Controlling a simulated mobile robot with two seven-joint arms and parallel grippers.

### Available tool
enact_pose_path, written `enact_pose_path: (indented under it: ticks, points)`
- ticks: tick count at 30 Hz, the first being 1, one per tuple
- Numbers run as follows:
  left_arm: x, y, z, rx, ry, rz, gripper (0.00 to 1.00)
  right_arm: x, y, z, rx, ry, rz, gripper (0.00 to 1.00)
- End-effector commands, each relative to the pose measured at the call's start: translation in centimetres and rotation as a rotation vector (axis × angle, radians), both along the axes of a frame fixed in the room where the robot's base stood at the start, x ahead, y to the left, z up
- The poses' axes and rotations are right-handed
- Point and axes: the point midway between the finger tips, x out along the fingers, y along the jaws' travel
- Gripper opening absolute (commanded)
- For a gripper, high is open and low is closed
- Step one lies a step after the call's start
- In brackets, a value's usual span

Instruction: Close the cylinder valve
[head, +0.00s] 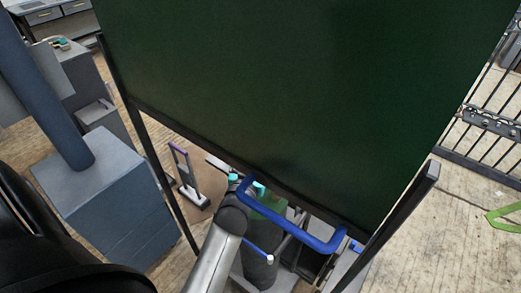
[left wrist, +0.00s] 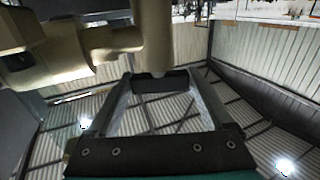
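In the left wrist view, a beige valve body (left wrist: 70,50) fills the upper left. A thick beige stem (left wrist: 153,40) comes down from the top edge to between the tips of my left gripper (left wrist: 160,82). A dark block sits behind the stem's end between the finger tips. I cannot tell whether the fingers grip it. In the head view, a dark grey cylinder (head: 260,268) stands low behind a blue bent handle (head: 318,243). Its top is hidden by the handle and my grey arm. My right gripper is not in view.
A large dark green panel (head: 300,90) in a black frame stands over the cylinder and blocks the view beyond. A blue-grey cabinet (head: 115,200) is at the left. A barred gate (head: 490,125) and a green frame (head: 505,217) are at the right, with bare floor between.

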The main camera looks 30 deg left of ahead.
Motion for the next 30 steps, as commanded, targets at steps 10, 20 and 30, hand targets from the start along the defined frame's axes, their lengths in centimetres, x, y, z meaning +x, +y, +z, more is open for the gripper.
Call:
enact_pose_path:
  ticks: [10, 20, 30]
  points:
    - [0.0, 0.0, 0.0, 0.0, 0.0, 0.0, 0.44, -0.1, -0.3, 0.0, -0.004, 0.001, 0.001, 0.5]
    - [0.0, 0.0, 0.0, 0.001, 0.0, -0.005, 0.24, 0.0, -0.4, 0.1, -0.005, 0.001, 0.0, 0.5]
    - [0.0, 0.1, 0.2, 0.008, 0.003, -0.105, 0.24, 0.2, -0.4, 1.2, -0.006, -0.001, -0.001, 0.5]
